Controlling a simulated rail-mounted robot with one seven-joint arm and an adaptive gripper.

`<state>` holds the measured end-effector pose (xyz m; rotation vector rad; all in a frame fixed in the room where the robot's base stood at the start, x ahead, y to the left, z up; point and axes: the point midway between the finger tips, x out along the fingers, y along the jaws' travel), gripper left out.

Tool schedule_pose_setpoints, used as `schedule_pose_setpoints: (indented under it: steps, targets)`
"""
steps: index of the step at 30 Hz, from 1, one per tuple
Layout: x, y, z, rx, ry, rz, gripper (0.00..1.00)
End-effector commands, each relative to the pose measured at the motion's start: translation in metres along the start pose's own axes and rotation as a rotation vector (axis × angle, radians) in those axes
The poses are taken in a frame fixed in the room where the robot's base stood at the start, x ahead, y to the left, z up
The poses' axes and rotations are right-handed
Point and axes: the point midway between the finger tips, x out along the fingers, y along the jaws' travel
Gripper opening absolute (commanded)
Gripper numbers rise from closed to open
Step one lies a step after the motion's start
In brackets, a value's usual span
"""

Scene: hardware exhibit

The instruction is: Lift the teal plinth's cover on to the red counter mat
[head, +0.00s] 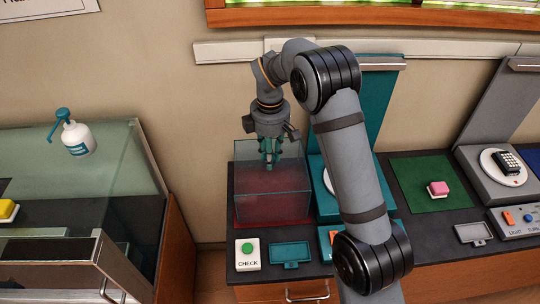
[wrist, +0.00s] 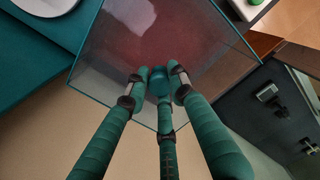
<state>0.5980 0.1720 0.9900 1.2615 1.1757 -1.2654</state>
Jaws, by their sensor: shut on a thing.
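The clear cover (head: 298,196), a see-through box with teal edges, stands upright over the red counter mat (head: 245,224) in the head view. I cannot tell whether its lower rim touches the mat or hangs just above it. My gripper (head: 268,163) points down at the top of the cover. In the wrist view its teal fingers (wrist: 157,85) are shut around the cover's round teal knob (wrist: 159,77). The mat shows reddish through the cover's panels. The teal plinth (head: 322,200) stands just right of the cover, partly hidden behind my arm.
A green CHECK button (head: 247,254) and a small teal tray (head: 291,254) lie in front of the cover. A glass case (head: 80,170) stands left, across a gap.

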Motion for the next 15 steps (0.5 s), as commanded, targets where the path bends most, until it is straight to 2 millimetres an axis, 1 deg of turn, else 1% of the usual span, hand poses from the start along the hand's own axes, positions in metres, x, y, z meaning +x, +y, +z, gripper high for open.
schedule_pose_setpoints:
  steps: [2,3,13,15]
  targets:
    - [-0.0010,0.0005,-0.0002,0.000,0.001,0.002,0.00]
    - [-0.0010,0.0005,-0.0002,0.000,0.001,0.002,0.25]
    - [-0.0006,0.0003,-0.0001,0.000,0.000,0.001,0.45]
    - [-0.0005,0.0003,-0.0001,0.000,0.000,0.001,0.45]
